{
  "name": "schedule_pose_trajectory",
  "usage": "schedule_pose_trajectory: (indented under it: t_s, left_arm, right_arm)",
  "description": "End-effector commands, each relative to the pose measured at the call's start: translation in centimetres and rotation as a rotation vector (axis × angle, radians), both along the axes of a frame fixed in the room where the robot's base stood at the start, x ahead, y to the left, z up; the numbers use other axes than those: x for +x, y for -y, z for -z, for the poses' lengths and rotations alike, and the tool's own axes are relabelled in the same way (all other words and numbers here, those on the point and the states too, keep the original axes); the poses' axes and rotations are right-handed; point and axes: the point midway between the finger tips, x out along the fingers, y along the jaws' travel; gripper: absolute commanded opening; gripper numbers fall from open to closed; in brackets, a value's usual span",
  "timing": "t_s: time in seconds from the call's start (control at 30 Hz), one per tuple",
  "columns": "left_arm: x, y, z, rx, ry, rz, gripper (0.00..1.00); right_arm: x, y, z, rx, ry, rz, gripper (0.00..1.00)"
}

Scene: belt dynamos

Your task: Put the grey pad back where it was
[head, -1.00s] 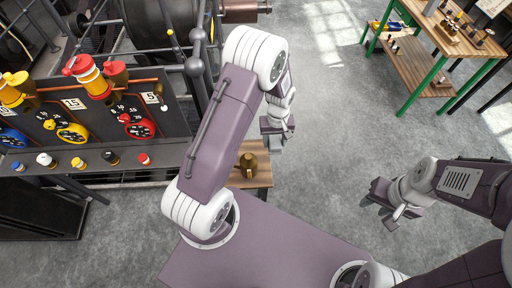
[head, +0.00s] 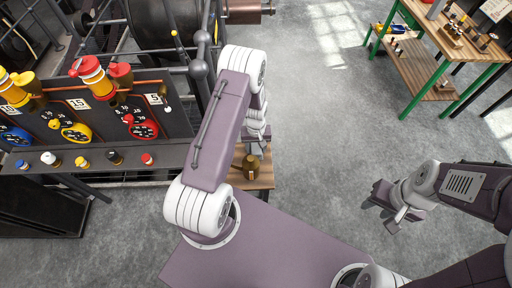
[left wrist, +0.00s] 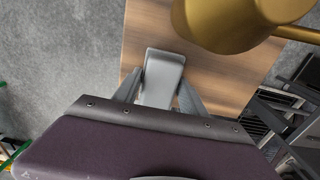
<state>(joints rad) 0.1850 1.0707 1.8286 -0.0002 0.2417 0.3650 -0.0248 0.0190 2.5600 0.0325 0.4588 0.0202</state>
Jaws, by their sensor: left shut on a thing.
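In the left wrist view my left gripper (left wrist: 158,92) is shut on a light grey piece, which I take to be the grey pad (left wrist: 163,68). The pad stands out between the two fingers, over a small wooden table (left wrist: 148,30). In the head view my left gripper (head: 255,149) is above the same table (head: 262,180), just behind a brass pot (head: 250,166); the pad is too small to make out there. My right gripper (head: 385,208) is over the floor to the right, and its finger gap is unclear.
The brass pot also fills the top right of the left wrist view (left wrist: 225,25), close to the pad. A dark panel with dials (head: 100,130) and a ledge of coloured knobs (head: 100,160) stands left. A green-legged bench (head: 425,70) is far right. Open floor lies between.

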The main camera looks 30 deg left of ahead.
Motion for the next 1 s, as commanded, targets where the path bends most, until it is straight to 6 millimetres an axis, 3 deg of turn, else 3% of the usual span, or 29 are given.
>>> schedule_pose_trajectory:
  t_s: [0.13, 0.17, 0.2, 0.23, 0.5, 0.67, 1.0]
  left_arm:
    - [0.0, 0.0, 0.5, 0.000, 0.000, 0.000, 0.05]
    - [0.0, 0.0, 0.4, 0.000, 0.000, 0.000, 0.55]
    - [0.0, 0.0, 0.3, 0.000, 0.000, 0.000, 0.66]
    - [0.0, 0.0, 0.3, 0.000, 0.000, 0.000, 0.71]
    - [0.0, 0.0, 0.3, 0.000, 0.000, 0.000, 0.71]
    - [0.1, 0.0, -0.9, 0.001, 0.003, 0.000, 0.71]
    - [0.2, 0.0, -9.0, 0.001, 0.006, 0.000, 0.71]
  right_arm:
    - [0.0, 0.0, 0.4, 0.000, 0.000, 0.000, 0.39]
    - [0.0, 0.0, 0.3, 0.000, 0.000, 0.000, 0.39]
    - [0.0, 0.0, 0.3, 0.000, 0.000, 0.000, 0.39]
    - [0.0, 0.0, 0.3, 0.000, 0.000, 0.000, 0.39]
    - [0.0, 0.0, 0.2, 0.000, 0.000, 0.000, 0.39]
    - [0.0, 0.0, 0.0, 0.000, 0.000, 0.000, 0.39]
    - [0.0, 0.0, 0.0, 0.000, 0.000, 0.000, 0.39]
